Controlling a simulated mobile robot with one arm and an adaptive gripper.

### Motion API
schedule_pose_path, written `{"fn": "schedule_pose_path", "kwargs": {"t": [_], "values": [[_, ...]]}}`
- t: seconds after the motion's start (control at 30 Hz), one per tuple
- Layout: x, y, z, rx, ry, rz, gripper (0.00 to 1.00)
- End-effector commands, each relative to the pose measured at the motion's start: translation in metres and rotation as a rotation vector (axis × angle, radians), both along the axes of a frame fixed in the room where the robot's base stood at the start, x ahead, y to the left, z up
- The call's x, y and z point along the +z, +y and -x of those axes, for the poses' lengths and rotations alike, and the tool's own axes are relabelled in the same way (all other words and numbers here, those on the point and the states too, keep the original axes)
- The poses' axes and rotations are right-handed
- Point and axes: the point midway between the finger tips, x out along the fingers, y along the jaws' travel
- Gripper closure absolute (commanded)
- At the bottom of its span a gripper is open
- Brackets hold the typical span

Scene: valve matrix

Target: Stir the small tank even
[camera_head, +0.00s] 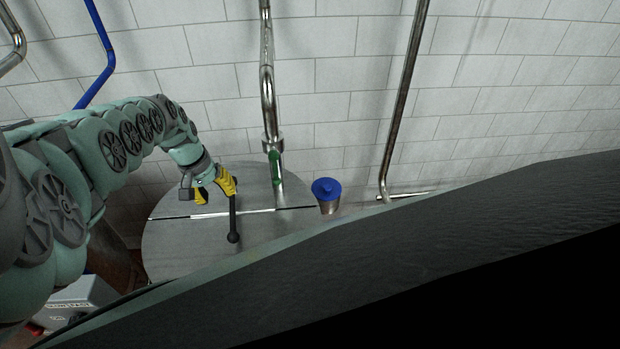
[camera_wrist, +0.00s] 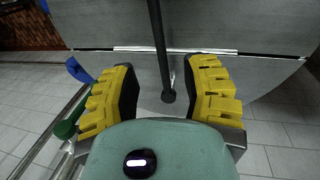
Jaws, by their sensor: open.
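The small tank shows from above as a round grey metal lid (camera_head: 180,248) with a bright seam across it. A black rod with a round knob (camera_head: 233,237) at its end stands over the lid; it also shows in the wrist view (camera_wrist: 167,95). My gripper (camera_head: 216,188) is over the tank's lid, beside the rod's upper part. In the wrist view its yellow fingers (camera_wrist: 163,84) are apart, and the rod shows between them in the picture. Whether the fingers touch the rod cannot be told. The tank's inside is hidden.
A steel pipe with a green part (camera_head: 276,168) comes down at the lid's back right. A blue-capped metal piece (camera_head: 327,193) stands right of the tank. Another steel pipe (camera_head: 402,100) runs down the tiled wall. A grey box (camera_head: 80,297) is at lower left.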

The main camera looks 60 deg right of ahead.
Motion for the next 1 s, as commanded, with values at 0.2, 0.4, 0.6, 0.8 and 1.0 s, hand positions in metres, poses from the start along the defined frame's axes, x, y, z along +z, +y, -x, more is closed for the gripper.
{"fn": "schedule_pose_path", "kwargs": {"t": [0.2,0.4,0.6,0.8,1.0], "values": [[-0.040,-0.006,0.006,-0.006,0.000,0.000,0.55],[-0.067,-0.010,0.010,-0.006,-0.001,-0.001,0.55],[-0.085,-0.013,0.013,-0.006,-0.001,-0.001,0.55],[-0.090,-0.014,0.014,-0.005,-0.001,-0.001,0.55],[-0.090,-0.014,0.014,-0.005,-0.001,-0.001,0.55]]}}
